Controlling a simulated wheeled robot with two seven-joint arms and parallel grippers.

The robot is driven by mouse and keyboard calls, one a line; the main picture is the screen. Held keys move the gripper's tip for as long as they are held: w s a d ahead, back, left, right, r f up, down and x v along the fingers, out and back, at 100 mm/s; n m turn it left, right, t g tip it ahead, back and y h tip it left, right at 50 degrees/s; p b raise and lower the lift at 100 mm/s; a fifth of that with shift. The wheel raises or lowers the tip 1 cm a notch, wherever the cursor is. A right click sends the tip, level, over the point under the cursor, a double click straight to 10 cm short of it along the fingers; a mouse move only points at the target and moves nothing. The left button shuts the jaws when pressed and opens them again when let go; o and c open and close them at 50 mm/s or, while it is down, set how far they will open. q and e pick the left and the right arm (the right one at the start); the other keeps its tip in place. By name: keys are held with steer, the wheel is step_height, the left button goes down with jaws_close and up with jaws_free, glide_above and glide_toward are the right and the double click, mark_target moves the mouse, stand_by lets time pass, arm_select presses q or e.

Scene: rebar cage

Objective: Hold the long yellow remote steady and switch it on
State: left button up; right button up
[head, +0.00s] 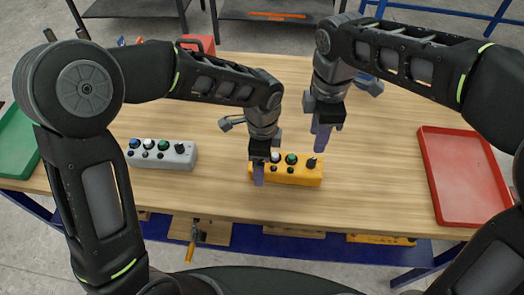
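The long yellow remote (290,179) lies near the front edge of the wooden table. Its top carries a white button, a green button, small dark buttons and a black knob (311,163) at the right end. My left gripper (259,172) points down at the remote's left end, with one finger against its front side; the other finger is hidden, and it appears closed on the remote. My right gripper (322,138) points down with its fingers together and empty, just above and behind the remote's right end, close to the black knob and seemingly apart from it.
A grey remote (175,157) with blue, green, white and black controls lies to the left. A red tray (463,176) is at the right, a green tray (17,145) at the far left. A red box (198,44) stands at the back. The table between the yellow remote and red tray is clear.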

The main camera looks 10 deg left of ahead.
arm_select(q)
steer(key=shift+f, duration=0.2)
steer(key=shift+c, duration=0.2)
steer(key=c, duration=1.9)
arm_select(e)
steer(key=shift+o, duration=1)
steer(key=shift+r, duration=0.1)
step_height(320, 180, up, 2)
steer(key=m, duration=1)
steer(key=shift+r+m, duration=0.1)
steer(key=shift+m, duration=0.3)
